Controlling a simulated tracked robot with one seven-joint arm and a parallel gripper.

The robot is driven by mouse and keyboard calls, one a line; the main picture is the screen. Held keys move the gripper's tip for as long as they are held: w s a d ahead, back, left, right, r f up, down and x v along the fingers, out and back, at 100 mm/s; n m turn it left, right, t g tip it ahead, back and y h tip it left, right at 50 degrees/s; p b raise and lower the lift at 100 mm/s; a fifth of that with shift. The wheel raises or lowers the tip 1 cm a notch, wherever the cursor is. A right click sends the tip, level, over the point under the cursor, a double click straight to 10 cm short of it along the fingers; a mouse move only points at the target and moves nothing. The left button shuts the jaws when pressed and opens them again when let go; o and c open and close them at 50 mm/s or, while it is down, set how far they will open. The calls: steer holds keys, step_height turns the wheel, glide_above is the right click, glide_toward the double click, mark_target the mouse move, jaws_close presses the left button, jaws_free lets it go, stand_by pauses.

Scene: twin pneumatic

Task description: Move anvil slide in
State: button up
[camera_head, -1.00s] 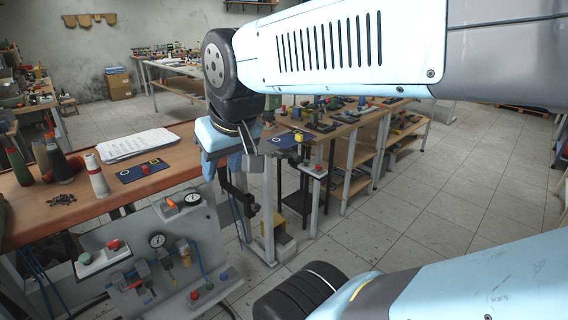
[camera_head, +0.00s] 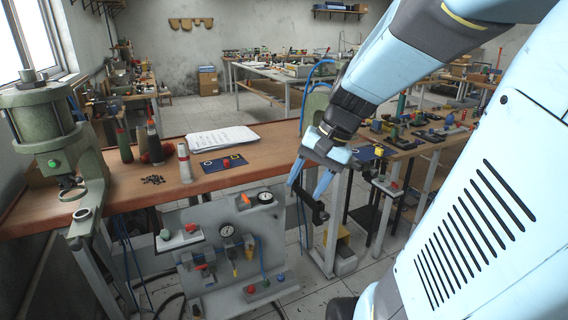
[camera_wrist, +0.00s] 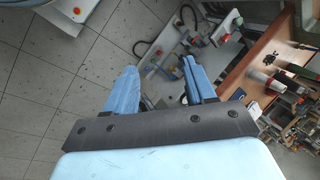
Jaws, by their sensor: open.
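A green pneumatic press (camera_head: 42,115) stands at the left end of the bench in the head view. Low on its front is a small plate with a pale ring (camera_head: 82,213), which may be the anvil slide; I cannot tell its position for sure. A second green press (camera_head: 315,104) is mostly hidden behind my arm. My gripper (camera_head: 306,192) points down, open and empty, in front of the bench's right end, far from the left press. A dark bracket (camera_head: 312,207) shows at its fingertips; contact is unclear. In the wrist view my gripper's blue fingers (camera_wrist: 160,72) are apart.
The wooden bench (camera_head: 130,196) carries bottles, a white paper stack (camera_head: 208,139) and a blue card (camera_head: 222,164). Below its front edge a grey panel (camera_head: 205,220) holds gauges, valves and buttons. A button post (camera_head: 385,188) stands right of my gripper. Tiled floor lies beyond.

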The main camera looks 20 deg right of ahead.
steer(key=w+d+f+m+t+y, duration=0.2)
steer(key=w+d+f+m+y, duration=0.25)
steer(key=w+d+m, duration=0.2)
steer(key=m+t+h, duration=0.6)
steer(key=m+t, duration=0.8)
steer(key=m, duration=0.6)
glide_toward(377, 174)
steer(key=shift+n, duration=0.25)
steer(key=w, duration=0.3)
steer(key=w+a, duration=0.1)
steer(key=w, duration=0.4)
steer(key=shift+w+a+r, duration=0.15)
steer(key=shift+w+a, duration=0.1)
steer(key=shift+w, duration=0.15)
jaws_close()
